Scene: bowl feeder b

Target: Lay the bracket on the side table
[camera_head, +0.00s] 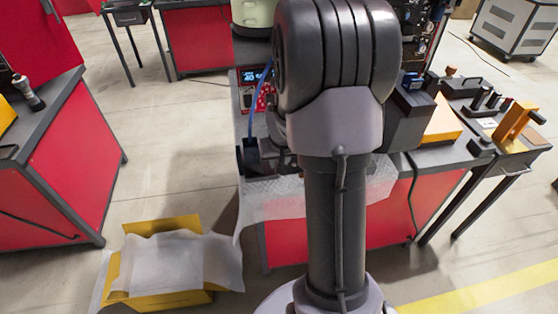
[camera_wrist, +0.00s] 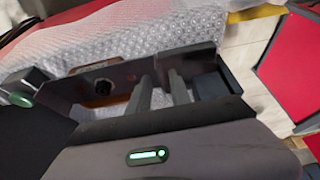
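A dark flat metal piece with a round hole (camera_wrist: 92,86), which looks like a bracket, lies across the middle of the wrist view. My gripper (camera_wrist: 162,92) shows there as two grey fingers with a narrow gap, right at this piece. I cannot tell whether the fingers grip it or only stand beside it. In the head view my arm hides most of the gripper and the piece. A grey-topped side table (camera_head: 540,148) with thin black legs stands at the right, joined to the red workbench.
Bubble wrap (camera_head: 285,200) hangs over the front of the red workbench (camera_head: 400,215); it also fills the back of the wrist view (camera_wrist: 130,35). An orange clamp-like fixture (camera_head: 515,122) and several dark parts crowd the side table. A yellow box (camera_head: 160,300) sits on the floor.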

